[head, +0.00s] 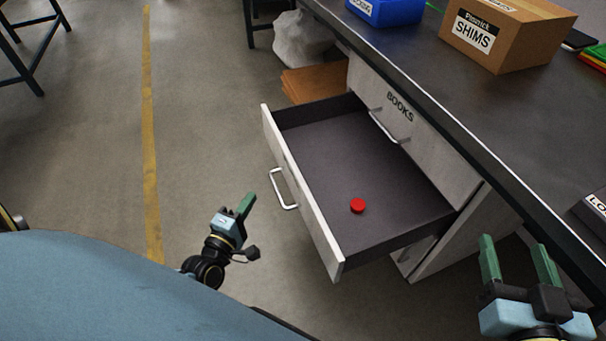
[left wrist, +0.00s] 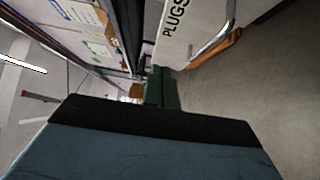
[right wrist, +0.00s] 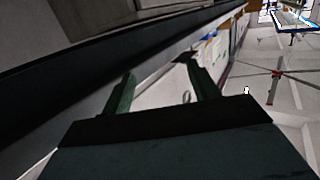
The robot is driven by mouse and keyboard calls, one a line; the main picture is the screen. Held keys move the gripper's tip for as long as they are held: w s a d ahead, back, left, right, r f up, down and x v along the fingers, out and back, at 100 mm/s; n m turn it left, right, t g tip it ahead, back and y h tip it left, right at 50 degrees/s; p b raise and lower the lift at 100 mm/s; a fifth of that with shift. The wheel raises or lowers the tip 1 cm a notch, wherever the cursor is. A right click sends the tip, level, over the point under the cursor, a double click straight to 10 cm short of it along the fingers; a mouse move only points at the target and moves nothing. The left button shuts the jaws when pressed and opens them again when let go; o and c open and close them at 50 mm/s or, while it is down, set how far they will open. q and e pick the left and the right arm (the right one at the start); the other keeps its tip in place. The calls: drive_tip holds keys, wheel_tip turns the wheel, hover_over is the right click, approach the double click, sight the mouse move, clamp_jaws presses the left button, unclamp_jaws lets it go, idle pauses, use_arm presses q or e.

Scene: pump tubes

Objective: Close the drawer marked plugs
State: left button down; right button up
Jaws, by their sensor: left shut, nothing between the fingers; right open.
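The open drawer (head: 300,195) sticks out from the cabinet under the bench in the head view. Its dark inside holds a red round cap (head: 357,205). Its front has a silver handle (head: 284,190), and its label is not visible in the head view. The left wrist view shows a pale front marked PLUGS (left wrist: 176,25) with a metal handle (left wrist: 213,42). My left gripper (head: 247,204) is shut and empty, left of the drawer front and apart from it. My right gripper (head: 517,262) is open and empty, right of the drawer near the bench edge.
A closed drawer marked BOOKS (head: 400,107) sits above the open one. The bench top (head: 430,55) carries a SHIMS box (head: 505,35) and a blue bin (head: 388,11). A pale sack (head: 302,38) and brown cardboard (head: 313,84) lie beyond. The floor left of the drawer is clear.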

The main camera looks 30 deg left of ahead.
use_arm(q)
drive_tip(key=b, duration=0.2)
approach(288, 161)
drive_tip(key=w+a, duration=0.1)
drive_tip(key=a, duration=0.2)
drive_tip(key=w, duration=0.1)
drive_tip(key=w+d+b, duration=0.1)
drive_tip(key=w, duration=0.2)
drive_tip(key=shift+w+d+f+b, duration=0.15)
drive_tip(key=shift+w+d+b, duration=0.1)
drive_tip(key=shift+b, duration=0.15)
drive_tip(key=shift+w+d, duration=0.3)
use_arm(e)
drive_tip(key=s+r+t+y, duration=0.2)
drive_tip(key=s+r+t, duration=0.1)
drive_tip(key=r+t, duration=0.5)
drive_tip(key=shift+a+r+t+y, duration=0.35)
drive_tip(key=shift+r+t+y, duration=0.05)
drive_tip(key=shift+r, duration=0.9)
